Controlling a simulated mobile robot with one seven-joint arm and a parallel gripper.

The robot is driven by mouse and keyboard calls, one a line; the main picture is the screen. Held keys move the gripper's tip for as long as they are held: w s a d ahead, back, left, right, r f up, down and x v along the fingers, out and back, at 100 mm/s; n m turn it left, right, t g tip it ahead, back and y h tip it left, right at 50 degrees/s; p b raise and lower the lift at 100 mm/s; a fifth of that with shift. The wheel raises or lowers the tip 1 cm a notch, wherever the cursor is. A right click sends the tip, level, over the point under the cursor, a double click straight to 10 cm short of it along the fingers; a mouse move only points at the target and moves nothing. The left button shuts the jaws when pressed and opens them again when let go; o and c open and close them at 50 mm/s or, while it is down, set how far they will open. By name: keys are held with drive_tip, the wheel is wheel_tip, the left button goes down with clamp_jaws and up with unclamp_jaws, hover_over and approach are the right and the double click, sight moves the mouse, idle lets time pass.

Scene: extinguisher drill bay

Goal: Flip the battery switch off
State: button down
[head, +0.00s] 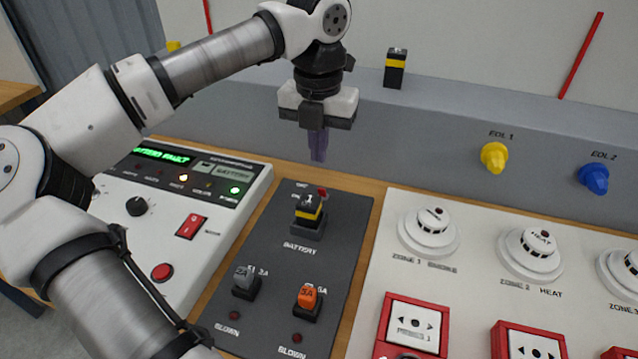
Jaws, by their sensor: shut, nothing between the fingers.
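The dark panel (262,262) bears a black block with a yellow band (309,212) above the printed word BATTERY. A small red piece (322,192) shows just behind this block, near small lettering that I cannot read fully. I cannot tell from this view which way the battery switch is set. My gripper (318,156) points down above the far edge of the dark panel, behind and above the black and yellow block. Its fingers are shut and empty, and appear apart from the panel.
Left is a white console with a red rocker switch (190,226), black knob (136,206) and lit green display (162,154). Grey and orange fuses (308,297) stand nearer on the dark panel. Right are detectors (429,232) and red call points (414,325). A black and yellow block (395,69) stands on the ledge.

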sight(319, 189)
wheel_tip(319, 189, down, 10)
drive_tip(key=shift+w+p, duration=0.1)
drive_tip(key=shift+p, duration=0.75)
drive_tip(key=shift+w+f+b, duration=0.15)
drive_tip(key=shift+b, duration=0.45)
drive_tip(key=b, duration=0.1)
drive_tip(key=w+b, duration=0.1)
drive_tip(key=shift+w+d+r+b, duration=0.1)
drive_tip(key=shift+d+r+b, duration=0.15)
drive_tip(key=shift+b, duration=0.05)
drive_tip(key=shift+r, duration=0.4)
drive_tip(key=shift+r+p, duration=0.55)
drive_tip(key=shift+r, duration=0.1)
